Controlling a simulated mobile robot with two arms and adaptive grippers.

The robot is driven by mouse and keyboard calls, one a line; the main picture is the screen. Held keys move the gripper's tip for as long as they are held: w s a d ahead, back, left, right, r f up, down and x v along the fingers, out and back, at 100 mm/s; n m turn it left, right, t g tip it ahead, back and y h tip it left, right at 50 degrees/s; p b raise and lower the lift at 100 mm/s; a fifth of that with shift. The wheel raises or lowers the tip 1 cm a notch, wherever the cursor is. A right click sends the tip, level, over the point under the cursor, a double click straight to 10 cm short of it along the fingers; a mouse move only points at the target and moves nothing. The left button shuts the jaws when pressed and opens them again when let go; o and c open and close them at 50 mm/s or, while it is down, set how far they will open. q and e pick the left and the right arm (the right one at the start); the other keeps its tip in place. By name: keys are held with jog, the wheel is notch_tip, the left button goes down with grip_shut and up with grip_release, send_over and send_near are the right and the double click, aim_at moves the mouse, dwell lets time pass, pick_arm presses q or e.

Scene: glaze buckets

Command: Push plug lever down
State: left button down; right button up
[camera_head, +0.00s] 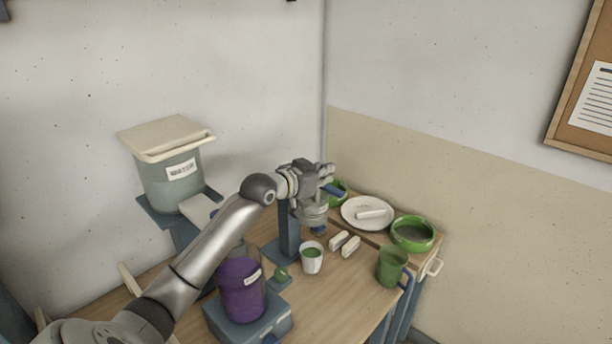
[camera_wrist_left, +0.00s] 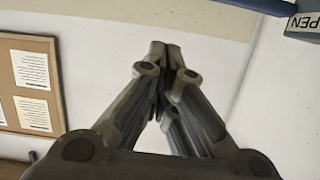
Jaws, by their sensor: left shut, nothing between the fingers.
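My left gripper (camera_head: 326,171) is at the top of the blue post (camera_head: 289,232), pointing away to the right. In the left wrist view its two fingers (camera_wrist_left: 166,52) meet at the tips with nothing between them. A blue bar (camera_head: 334,191) shows just below the fingers and looks like the lever. In the wrist view a blue bar (camera_wrist_left: 245,6) with a label reading "PEN", its start cut off, is at the top right, apart from the fingertips. A grey round part (camera_head: 312,213) hangs under the gripper; the arm hides much of it. My right gripper is not in view.
A white cup with green glaze (camera_head: 312,262) stands below on the wooden table (camera_head: 337,312). A purple bucket (camera_head: 241,293) is beside the arm. A lidded bucket (camera_head: 170,185) stands back left. A plate (camera_head: 351,222), green bowl (camera_head: 412,246) and green mug (camera_head: 391,272) are at right.

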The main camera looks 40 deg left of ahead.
pick_arm(q)
jog(key=b+v, duration=0.2)
jog(key=v, duration=0.5)
dwell(0.5)
